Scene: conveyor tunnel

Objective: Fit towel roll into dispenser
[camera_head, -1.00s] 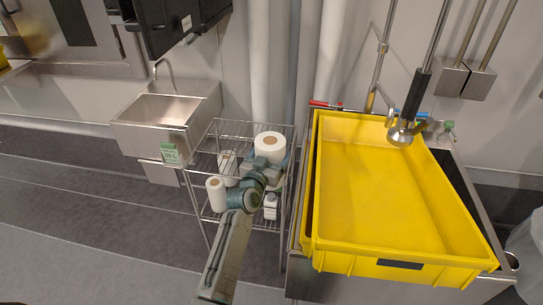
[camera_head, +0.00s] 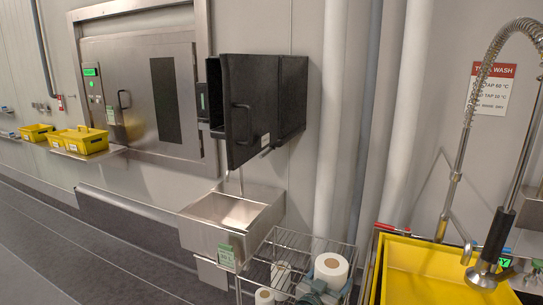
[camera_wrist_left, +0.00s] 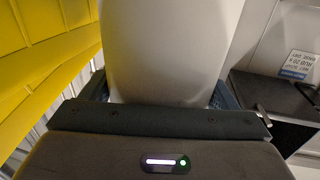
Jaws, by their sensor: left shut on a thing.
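The dispenser (camera_head: 265,100) is a black box on the wall above the sink, with its front cover swung open. A white towel roll (camera_head: 331,268) with a brown core stands upright at the wire rack's top. My left gripper (camera_head: 320,288), at the bottom edge of the head view, is shut on this roll. In the left wrist view the roll (camera_wrist_left: 168,45) fills the middle, between the fingers of the left gripper (camera_wrist_left: 160,92). The dispenser's inside is mostly hidden by its cover. My right gripper is not in view.
A steel sink (camera_head: 228,218) sits below the dispenser. More rolls (camera_head: 264,296) are on the wire rack (camera_head: 288,240). A yellow tray (camera_head: 420,262) and a hanging spray hose (camera_head: 497,235) are at right. Pipes (camera_head: 335,120) run up the wall right of the dispenser.

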